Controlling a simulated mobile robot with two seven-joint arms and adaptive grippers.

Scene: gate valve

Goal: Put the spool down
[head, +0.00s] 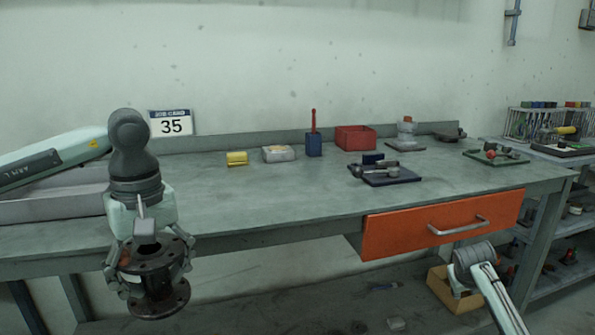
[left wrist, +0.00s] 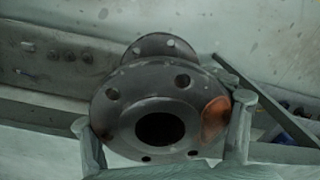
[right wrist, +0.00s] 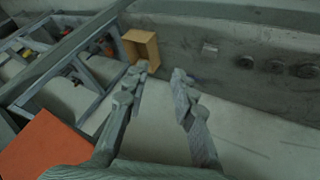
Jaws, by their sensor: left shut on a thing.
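The spool (head: 158,282) is a dark flanged pipe piece with bolt holes and an orange-brown patch on its upper flange. My left gripper (head: 150,262) is shut on its upper flange and holds it in front of the workbench's (head: 270,200) front edge, at the left. In the left wrist view the spool (left wrist: 118,110) shows flange-on between the two fingers of the left gripper (left wrist: 165,130), with the second flange behind. My right gripper (right wrist: 160,85) shows in the right wrist view with its fingers apart and nothing between them.
On the bench are a grey tray (head: 50,208), a yellow block (head: 236,158), a red bin (head: 356,138) and a dark plate with parts (head: 385,176). The bench's left middle is clear. An orange drawer (head: 440,225) sits under the bench top. A yellow box (head: 452,292) stands below.

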